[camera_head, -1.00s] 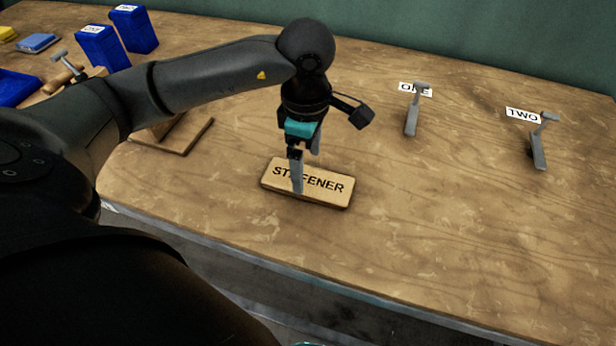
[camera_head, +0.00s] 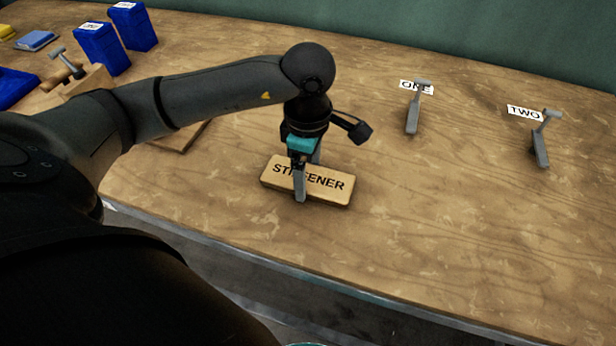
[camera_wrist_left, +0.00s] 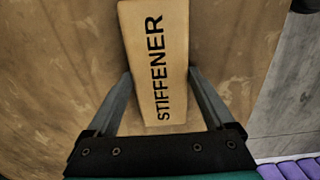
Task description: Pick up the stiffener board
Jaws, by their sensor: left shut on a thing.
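The stiffener board (camera_head: 328,186) is a light wooden block with the black word STIFFENER on top. It lies on the wooden table, near its front edge. My left gripper (camera_head: 302,192) points down over the left part of the board, with one finger in front of it and the other behind. In the left wrist view the board (camera_wrist_left: 160,55) lies between the two fingers of the left gripper (camera_wrist_left: 160,88), which is shut on its long sides. Whether the board has left the table is hard to tell. My right gripper is not in view.
Grey clamps stand at the labels ONE (camera_head: 414,88) and TWO (camera_head: 523,113) on the right. Blue bins (camera_head: 103,48) and a wooden block with a clamp (camera_head: 88,82) are at the back left. The table (camera_head: 440,220) is clear around the board.

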